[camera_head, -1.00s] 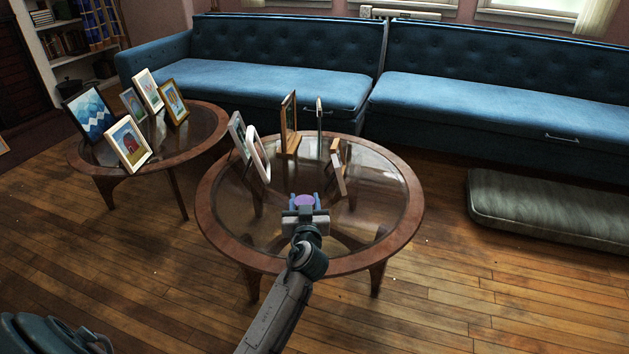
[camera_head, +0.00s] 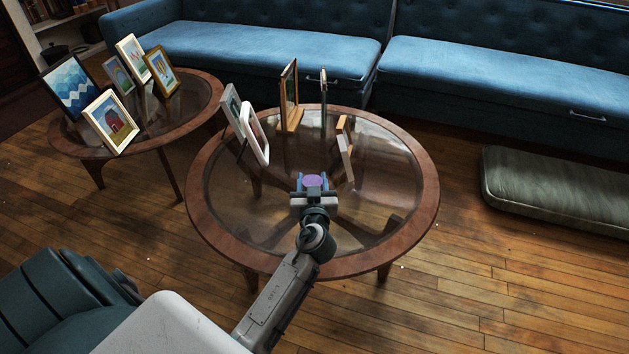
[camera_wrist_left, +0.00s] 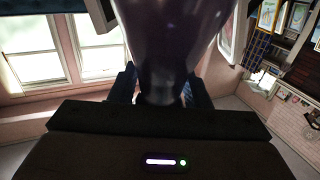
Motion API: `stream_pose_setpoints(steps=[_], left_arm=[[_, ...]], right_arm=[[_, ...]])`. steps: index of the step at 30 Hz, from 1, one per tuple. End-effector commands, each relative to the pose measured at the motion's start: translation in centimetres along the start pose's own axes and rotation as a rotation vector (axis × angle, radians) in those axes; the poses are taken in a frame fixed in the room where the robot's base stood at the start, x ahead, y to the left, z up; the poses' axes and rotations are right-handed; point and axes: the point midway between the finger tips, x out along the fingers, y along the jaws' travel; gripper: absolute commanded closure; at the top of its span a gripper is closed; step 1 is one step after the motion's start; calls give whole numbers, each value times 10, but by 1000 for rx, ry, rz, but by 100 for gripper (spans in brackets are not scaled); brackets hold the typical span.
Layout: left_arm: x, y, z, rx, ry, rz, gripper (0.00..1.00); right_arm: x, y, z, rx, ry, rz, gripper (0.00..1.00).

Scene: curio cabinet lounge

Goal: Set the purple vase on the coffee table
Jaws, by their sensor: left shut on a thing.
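The purple vase (camera_head: 313,181) shows in the head view as a small purple top between the fingers of my left gripper (camera_head: 312,184). My left gripper is shut on it, over the glass top of the round coffee table (camera_head: 203,217). In the left wrist view the vase (camera_wrist_left: 170,40) is a large dark purple shape between the two fingers (camera_wrist_left: 160,88). My arm hides the vase's lower part in the head view, so I cannot tell whether it touches the glass. My right gripper is not in view.
Several picture frames, such as a white one (camera_head: 256,137) and a brown one (camera_head: 289,92), stand on the table's far half. The near glass is clear. A second round table (camera_head: 196,122) with frames is at left. Blue sofas (camera_head: 270,58) stand behind; a grey cushion (camera_head: 560,190) lies right.

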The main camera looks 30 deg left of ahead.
Motion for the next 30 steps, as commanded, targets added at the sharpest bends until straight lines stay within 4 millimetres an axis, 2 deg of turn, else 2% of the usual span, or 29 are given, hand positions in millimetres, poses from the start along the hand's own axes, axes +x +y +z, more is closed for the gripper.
stream_pose_setpoints(steps=[5,6,9,17,21,26,30], left_arm=[[0,0,4,0,1,0,100],[0,0,4,0,0,0,55],[0,0,2,0,0,0,35],[0,0,2,0,0,0,35],[0,0,-4,0,0,1,35],[-29,0,0,-2,-5,1,35],[-62,0,1,-2,-6,0,35]], right_arm=[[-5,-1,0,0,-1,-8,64],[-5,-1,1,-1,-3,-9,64],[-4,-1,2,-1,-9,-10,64],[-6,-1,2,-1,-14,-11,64],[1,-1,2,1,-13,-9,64],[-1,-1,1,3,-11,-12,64],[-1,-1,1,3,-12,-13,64]])
